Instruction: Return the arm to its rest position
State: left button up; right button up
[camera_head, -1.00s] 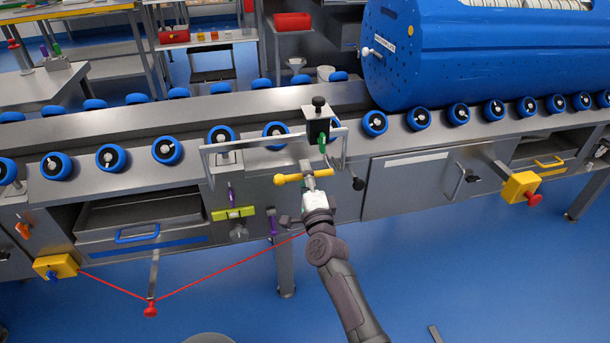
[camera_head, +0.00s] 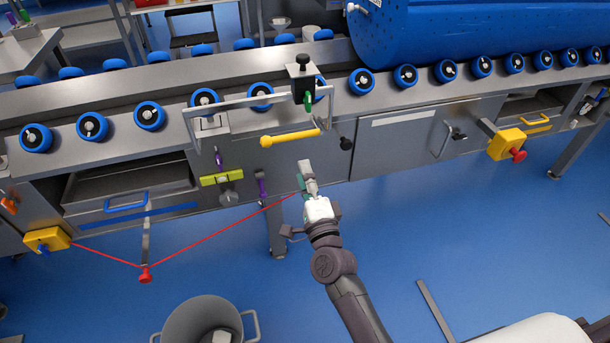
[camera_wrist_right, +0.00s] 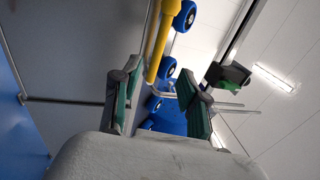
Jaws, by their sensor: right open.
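My right gripper (camera_head: 308,180) is in front of the steel conveyor bench, below the yellow handle (camera_head: 290,138), and apart from it. In the right wrist view, its two green-padded fingers (camera_wrist_right: 160,105) stand wide apart with nothing between them; the yellow handle (camera_wrist_right: 158,45) shows beyond the fingertips. My right arm (camera_head: 340,275) reaches up from the bottom of the head view. My left gripper does not show.
The roller conveyor (camera_head: 235,80) with blue wheels runs across the view, with a large blue drum (camera_head: 450,32) at the back right. A red cord (camera_head: 210,237) hangs along the bench front. A grey bin (camera_head: 190,320) stands on the blue floor, left of my arm.

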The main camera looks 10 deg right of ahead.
dwell(0.4)
